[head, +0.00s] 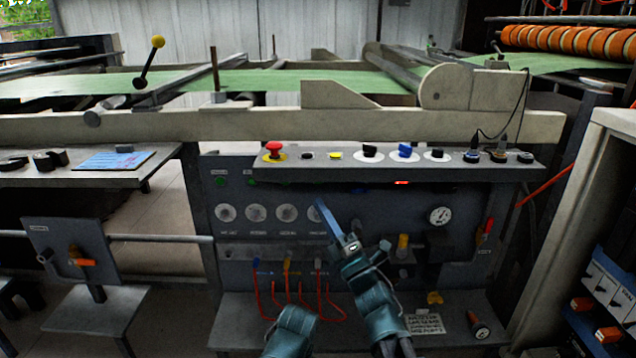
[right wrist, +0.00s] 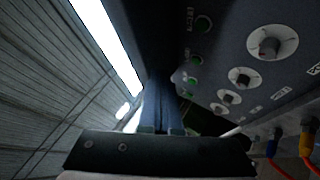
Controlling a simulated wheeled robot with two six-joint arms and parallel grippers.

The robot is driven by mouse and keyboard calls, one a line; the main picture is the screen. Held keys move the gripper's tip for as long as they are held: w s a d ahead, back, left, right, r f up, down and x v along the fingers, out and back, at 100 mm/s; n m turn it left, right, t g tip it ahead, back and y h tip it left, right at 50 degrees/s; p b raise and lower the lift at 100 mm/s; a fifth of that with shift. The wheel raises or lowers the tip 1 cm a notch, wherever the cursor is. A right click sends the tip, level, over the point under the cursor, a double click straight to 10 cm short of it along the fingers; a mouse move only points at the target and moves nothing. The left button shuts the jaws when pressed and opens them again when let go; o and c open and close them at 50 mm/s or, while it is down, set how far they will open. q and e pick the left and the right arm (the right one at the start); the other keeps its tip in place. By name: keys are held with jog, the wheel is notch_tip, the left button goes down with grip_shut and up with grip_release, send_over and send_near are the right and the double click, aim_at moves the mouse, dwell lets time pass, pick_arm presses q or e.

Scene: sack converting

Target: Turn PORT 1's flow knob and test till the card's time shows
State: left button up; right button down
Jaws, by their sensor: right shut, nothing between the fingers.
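A row of knobs on round white dials runs across the grey panel (head: 235,240) in the head view, among them the leftmost dial knob (head: 225,212). Their labels are too small to read, so I cannot tell which is PORT 1's flow knob. Several dial knobs also show in the right wrist view, the nearest large one (right wrist: 270,46) at upper right. My right gripper (head: 320,206) is shut and empty, its blue fingers in front of the rightmost dial. The shut fingers show in the right wrist view (right wrist: 162,100). A white printed card (head: 425,323) lies on the lower shelf; its text is unreadable.
A ledge over the panel carries a red mushroom button (head: 274,149) and several other controls. A round gauge (head: 440,215) is at the panel's right. Red hoses (head: 300,297) loop below the dials. A blue-and-white sheet (head: 115,160) lies on the left shelf.

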jog(key=w, duration=0.8)
jog(key=shift+w, duration=0.25)
jog(key=shift+w, duration=0.15)
dwell(1.7)
jog(key=shift+w, duration=0.3)
jog(key=shift+w, duration=0.4)
dwell(4.4)
